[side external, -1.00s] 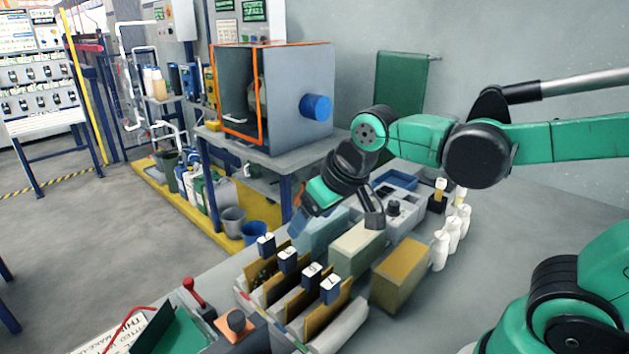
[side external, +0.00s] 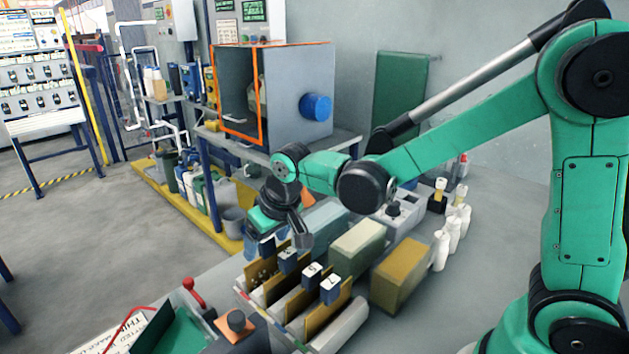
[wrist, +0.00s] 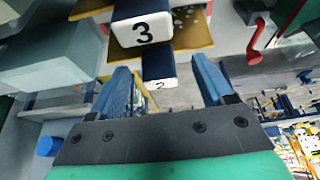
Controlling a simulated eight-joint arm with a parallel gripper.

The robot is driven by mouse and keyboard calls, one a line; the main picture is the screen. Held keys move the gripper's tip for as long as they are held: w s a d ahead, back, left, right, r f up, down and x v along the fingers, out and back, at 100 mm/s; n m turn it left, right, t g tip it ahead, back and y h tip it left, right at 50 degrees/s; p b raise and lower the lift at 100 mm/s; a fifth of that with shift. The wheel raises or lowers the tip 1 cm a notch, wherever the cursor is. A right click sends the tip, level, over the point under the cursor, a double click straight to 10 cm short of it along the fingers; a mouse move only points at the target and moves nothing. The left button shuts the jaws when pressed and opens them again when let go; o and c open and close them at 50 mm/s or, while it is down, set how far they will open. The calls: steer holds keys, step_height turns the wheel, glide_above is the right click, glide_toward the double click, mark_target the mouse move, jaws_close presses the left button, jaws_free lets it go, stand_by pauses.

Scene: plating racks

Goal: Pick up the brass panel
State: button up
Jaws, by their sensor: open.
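Several brass-coloured panels stand upright in a pale rack, each with a dark blue and white numbered clip on top. The front panel (side external: 330,313) is plain; one further back (side external: 262,269) shows dark spots. I cannot tell which is the task's panel. My gripper (side external: 281,243) is open above the rack's far end and partly hides the rearmost clip. In the wrist view, my gripper (wrist: 161,66) has its two blue fingers spread with nothing held. Clip 2 (wrist: 160,72) appears between the fingers, and clip 3 (wrist: 143,28) lies just above it in the picture.
A grey-green block (side external: 357,248) and a tan block (side external: 400,275) stand right of the rack, with white bottles (side external: 440,250) beyond. An orange-edged cabinet (side external: 320,75) stands behind.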

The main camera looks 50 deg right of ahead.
steer(key=shift+c, duration=0.2)
jaws_close()
steer(key=shift+r, duration=0.1)
step_height(320, 180, up, 20)
stand_by(0.7)
stand_by(0.3)
